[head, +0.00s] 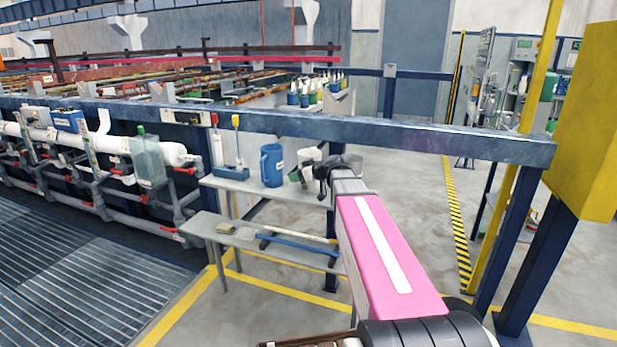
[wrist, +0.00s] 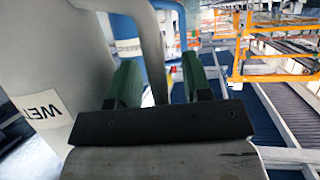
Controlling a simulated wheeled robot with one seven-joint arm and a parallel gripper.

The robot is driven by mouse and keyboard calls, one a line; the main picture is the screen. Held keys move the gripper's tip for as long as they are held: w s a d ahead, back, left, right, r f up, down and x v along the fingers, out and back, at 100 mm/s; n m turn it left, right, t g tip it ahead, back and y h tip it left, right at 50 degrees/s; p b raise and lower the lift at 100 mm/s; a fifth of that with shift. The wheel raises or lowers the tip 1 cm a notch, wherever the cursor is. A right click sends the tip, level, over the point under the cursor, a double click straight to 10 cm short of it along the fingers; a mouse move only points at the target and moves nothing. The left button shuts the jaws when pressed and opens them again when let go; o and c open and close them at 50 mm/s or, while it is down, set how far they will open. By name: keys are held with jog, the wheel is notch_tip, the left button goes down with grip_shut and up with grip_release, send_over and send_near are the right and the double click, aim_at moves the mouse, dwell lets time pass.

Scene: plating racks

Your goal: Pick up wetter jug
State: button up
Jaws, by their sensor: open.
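The wetter jug (wrist: 45,60) is pale grey with a white label reading "WET", partly cut off, and fills the left of the wrist view. Its handle (wrist: 150,40) curves down between the two green fingers of my gripper (wrist: 161,66). The fingers are apart, one on each side of the handle; I cannot tell whether either touches it. In the head view the jug (head: 306,160) stands upright on a grey shelf (head: 235,186), partly hidden by my dark gripper (head: 322,172) at its right side.
A blue jug (head: 271,166) stands just left of the wetter jug, and it also shows behind the handle in the wrist view (wrist: 128,28). A blue rail (head: 400,138) runs above and beside my arm. A lower bench (head: 250,240) holds several tools.

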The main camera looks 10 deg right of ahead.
grip_shut()
jog(key=shift+r, duration=0.15)
jog(key=s+a+r, duration=0.6)
jog(key=a+r, duration=0.3)
jog(key=r, duration=0.1)
jog(key=shift+s+a+r, duration=0.3)
jog(key=shift+s+r, duration=0.05)
